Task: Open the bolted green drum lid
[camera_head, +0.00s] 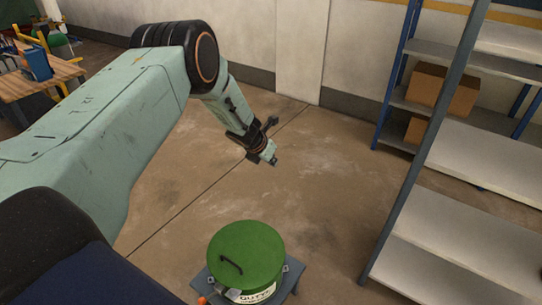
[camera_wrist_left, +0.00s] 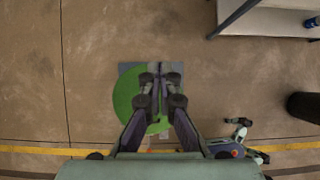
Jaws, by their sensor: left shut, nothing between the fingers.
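The drum's round green lid (camera_head: 246,254) has a dark curved handle on top, in the lower middle of the head view. The drum (camera_head: 262,294) has a white band with dark lettering, and small grey fittings sit at the lid's edge. It stands on a grey-blue stand (camera_head: 291,281). My left gripper (camera_head: 273,161) is beyond and above the drum, apart from it. In the left wrist view the fingers (camera_wrist_left: 160,80) are shut and empty, and cover the middle of the green lid (camera_wrist_left: 123,98).
A grey metal shelf (camera_head: 455,242) stands close at the right. A blue-framed shelf (camera_head: 471,134) with cardboard boxes (camera_head: 442,90) is behind it. A wooden workbench (camera_head: 38,82) is at the far left. The floor around the drum is clear.

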